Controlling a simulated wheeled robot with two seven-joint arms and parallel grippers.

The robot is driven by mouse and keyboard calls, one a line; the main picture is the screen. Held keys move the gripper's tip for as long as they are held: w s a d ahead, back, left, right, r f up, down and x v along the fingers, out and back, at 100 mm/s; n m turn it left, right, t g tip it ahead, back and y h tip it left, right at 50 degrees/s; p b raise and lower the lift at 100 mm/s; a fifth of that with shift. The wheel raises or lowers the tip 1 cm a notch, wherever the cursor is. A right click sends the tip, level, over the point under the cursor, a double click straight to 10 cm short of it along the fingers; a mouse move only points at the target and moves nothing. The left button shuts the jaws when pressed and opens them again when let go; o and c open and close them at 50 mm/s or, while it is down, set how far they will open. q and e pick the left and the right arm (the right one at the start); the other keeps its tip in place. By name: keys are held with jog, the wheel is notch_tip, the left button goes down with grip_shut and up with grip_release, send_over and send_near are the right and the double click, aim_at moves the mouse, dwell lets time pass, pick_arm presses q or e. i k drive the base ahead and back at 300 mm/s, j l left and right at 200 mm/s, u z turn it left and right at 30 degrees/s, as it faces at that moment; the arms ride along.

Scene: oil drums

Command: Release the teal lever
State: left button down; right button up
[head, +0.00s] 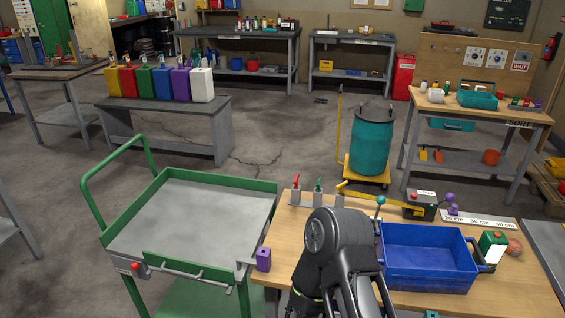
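A teal ball knob (381,200) tops a short upright stem on the wooden workbench, just behind the left end of the blue bin. The lower part of its stem is hidden or too small to make out. My dark arm rises from the bottom edge, left of the blue bin and in front of the knob, with a clear gap to it in the picture. No gripper fingers can be made out on this arm, and no second arm shows.
The blue bin (428,280) fills the bench's right front. Red (296,182), green (318,185) and yellow (341,187) handles stand in grey holders at the back left. A green-rimmed cart (160,180) stands left; a teal drum (371,142) stands behind the bench.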

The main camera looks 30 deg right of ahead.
aim_at(380, 200)
jog(key=z, duration=1.6)
